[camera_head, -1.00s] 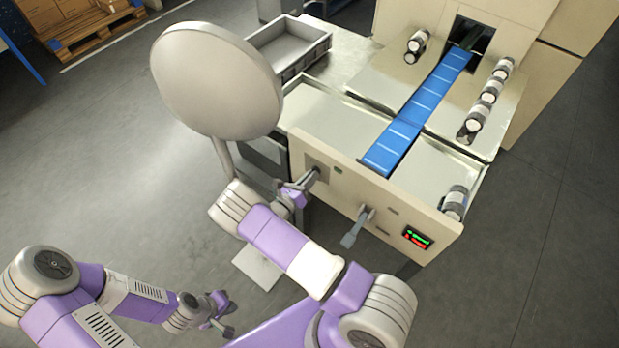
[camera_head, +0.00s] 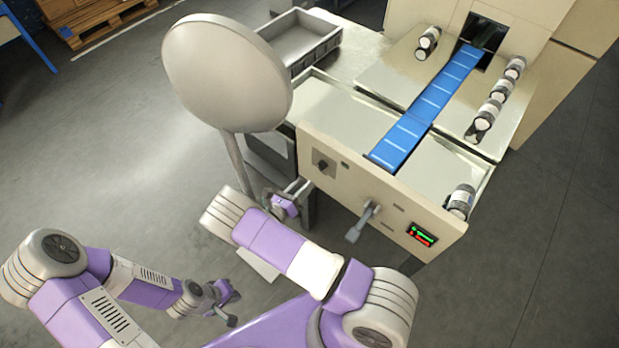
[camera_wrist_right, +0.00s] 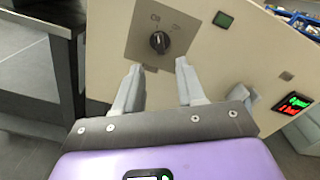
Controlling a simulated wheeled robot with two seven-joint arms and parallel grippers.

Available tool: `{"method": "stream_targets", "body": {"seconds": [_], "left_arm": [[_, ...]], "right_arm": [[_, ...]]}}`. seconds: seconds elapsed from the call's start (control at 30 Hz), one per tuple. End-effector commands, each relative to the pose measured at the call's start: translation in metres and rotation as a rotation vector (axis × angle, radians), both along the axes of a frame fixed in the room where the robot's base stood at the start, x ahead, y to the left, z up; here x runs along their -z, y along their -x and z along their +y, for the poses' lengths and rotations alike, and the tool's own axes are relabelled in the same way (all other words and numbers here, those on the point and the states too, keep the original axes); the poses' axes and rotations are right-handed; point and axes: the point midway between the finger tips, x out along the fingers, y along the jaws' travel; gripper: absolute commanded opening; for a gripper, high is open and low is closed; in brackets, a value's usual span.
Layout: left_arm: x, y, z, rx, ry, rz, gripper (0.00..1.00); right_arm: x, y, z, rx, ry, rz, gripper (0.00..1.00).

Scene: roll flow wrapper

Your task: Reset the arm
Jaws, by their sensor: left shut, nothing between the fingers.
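My right gripper (camera_head: 302,186) is in front of the machine's front panel, below and left of a dark rotary knob (camera_head: 322,166). In the right wrist view, its two grey fingers (camera_wrist_right: 159,68) are spread apart with nothing between them. The knob (camera_wrist_right: 160,42) sits on a grey square plate just beyond the fingertips, apart from them. My left gripper (camera_head: 229,309) hangs low at the bottom left, over the floor, shut and empty.
The machine's front panel (camera_head: 345,200) also carries a grey lever (camera_head: 362,222) and a red-green display (camera_head: 422,234). A large pale disc on a post (camera_head: 225,75) stands left of the machine.

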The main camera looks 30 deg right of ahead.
Motion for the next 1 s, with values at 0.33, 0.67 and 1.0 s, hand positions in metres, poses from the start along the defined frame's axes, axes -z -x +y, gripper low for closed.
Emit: {"method": "stream_targets", "body": {"seconds": [0.33, 0.67, 1.0], "left_arm": [[0.000, 0.000, 0.000, 0.000, 0.000, 0.000, 0.00], [0.000, 0.000, 0.000, 0.000, 0.000, 0.000, 0.00], [0.000, 0.000, 0.000, 0.000, 0.000, 0.000, 0.00]], "right_arm": [[0.000, 0.002, 0.005, 0.002, 0.000, 0.000, 0.39], [0.003, 0.005, 0.002, 0.015, -0.013, 0.004, 0.39], [0.094, 0.159, -0.018, 0.684, -0.611, 0.008, 0.39]]}}
